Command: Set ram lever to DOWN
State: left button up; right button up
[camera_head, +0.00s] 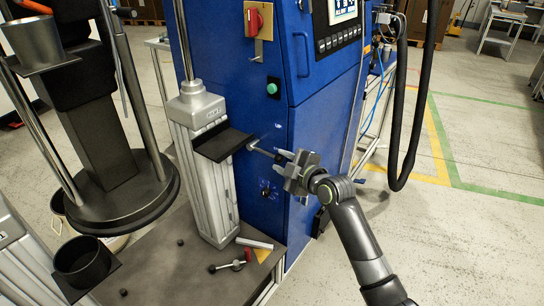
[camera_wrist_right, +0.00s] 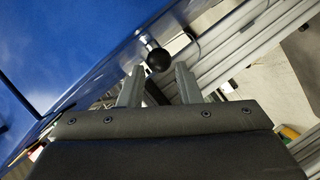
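The ram lever (camera_head: 262,149) is a thin metal rod sticking out of the front of the blue cabinet, below a small UP label. It points out to the right and slightly down in the head view. Its black ball knob (camera_wrist_right: 158,60) shows clearly in the right wrist view. My right gripper (camera_head: 281,161) is at the lever's end, coming from the right. In the wrist view its two fingers (camera_wrist_right: 159,82) are apart, with the knob at or just beyond the gap between the tips; contact cannot be told. My left gripper is not in view.
A black plate on a grey column (camera_head: 205,170) stands just left of the lever. A dark selector knob (camera_head: 266,191) sits lower on the blue cabinet (camera_head: 270,105). A black hose (camera_head: 399,130) hangs at right. Loose parts lie on the base plate (camera_head: 170,270). Floor at right is open.

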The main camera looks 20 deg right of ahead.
aim_at(275, 157)
jog(key=shift+x, duration=2.85)
jog(key=shift+s, duration=0.1)
jog(key=shift+c, duration=0.3)
grip_shut()
